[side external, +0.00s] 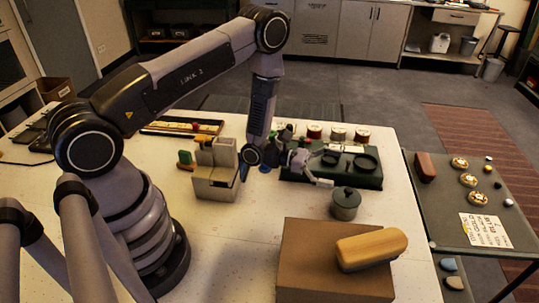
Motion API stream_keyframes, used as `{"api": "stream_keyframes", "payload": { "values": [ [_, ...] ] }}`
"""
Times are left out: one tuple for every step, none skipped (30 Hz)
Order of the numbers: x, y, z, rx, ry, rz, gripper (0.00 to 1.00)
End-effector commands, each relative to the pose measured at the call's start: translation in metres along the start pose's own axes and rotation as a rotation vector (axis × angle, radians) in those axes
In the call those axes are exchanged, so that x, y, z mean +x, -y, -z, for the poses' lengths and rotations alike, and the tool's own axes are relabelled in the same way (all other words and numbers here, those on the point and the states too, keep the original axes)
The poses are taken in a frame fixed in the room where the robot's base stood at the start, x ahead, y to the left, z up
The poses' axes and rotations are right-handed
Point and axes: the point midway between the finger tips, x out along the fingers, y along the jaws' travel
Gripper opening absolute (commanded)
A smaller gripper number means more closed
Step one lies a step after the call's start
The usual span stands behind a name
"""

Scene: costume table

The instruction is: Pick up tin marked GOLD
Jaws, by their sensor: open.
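My gripper (312,168) is open and hangs over the left part of a dark green tray (345,180) on the white table. A row of small round tins stands behind the tray: one tin (314,131), another tin (338,134) and a third tin (362,135), with reddish sides and pale lids. Their lettering is too small to read, so I cannot tell which one is marked GOLD. My gripper is in front of this row and apart from these tins. My arm and gripper partly hide the left end of the tray.
A grey-green lidded pot (345,203) stands in front of the tray. A brown box (320,265) bears a wooden block (371,249). A beige stepped holder (215,170) stands to the left. A side table (450,215) at right holds small round items and a written card (486,231).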

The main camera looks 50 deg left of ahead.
Motion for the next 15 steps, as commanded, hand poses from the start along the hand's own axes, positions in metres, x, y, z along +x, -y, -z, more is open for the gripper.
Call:
{"api": "stream_keyframes", "payload": {
  "values": [
    [-0.004,-0.002,0.017,-0.022,-0.012,-0.044,1.00],
    [-0.006,-0.004,0.023,-0.030,-0.017,-0.066,1.00],
    [-0.008,-0.005,0.030,-0.036,-0.022,-0.088,1.00],
    [-0.010,-0.006,0.034,-0.040,-0.025,-0.101,1.00],
    [-0.010,-0.007,0.038,-0.042,-0.027,-0.109,1.00],
    [-0.011,-0.007,0.043,-0.045,-0.029,-0.118,1.00],
    [-0.012,-0.008,0.047,-0.046,-0.030,-0.122,1.00],
    [-0.012,-0.007,0.051,-0.047,-0.030,-0.123,1.00],
    [-0.012,-0.007,0.058,-0.047,-0.030,-0.123,1.00],
    [-0.013,-0.007,0.064,-0.047,-0.030,-0.123,1.00],
    [-0.013,-0.006,0.070,-0.047,-0.030,-0.122,1.00],
    [-0.013,-0.006,0.077,-0.047,-0.031,-0.122,1.00],
    [-0.013,-0.006,0.083,-0.046,-0.030,-0.121,1.00],
    [-0.013,-0.005,0.088,-0.047,-0.030,-0.121,1.00],
    [-0.013,-0.005,0.094,-0.045,-0.030,-0.121,1.00]
  ]
}}
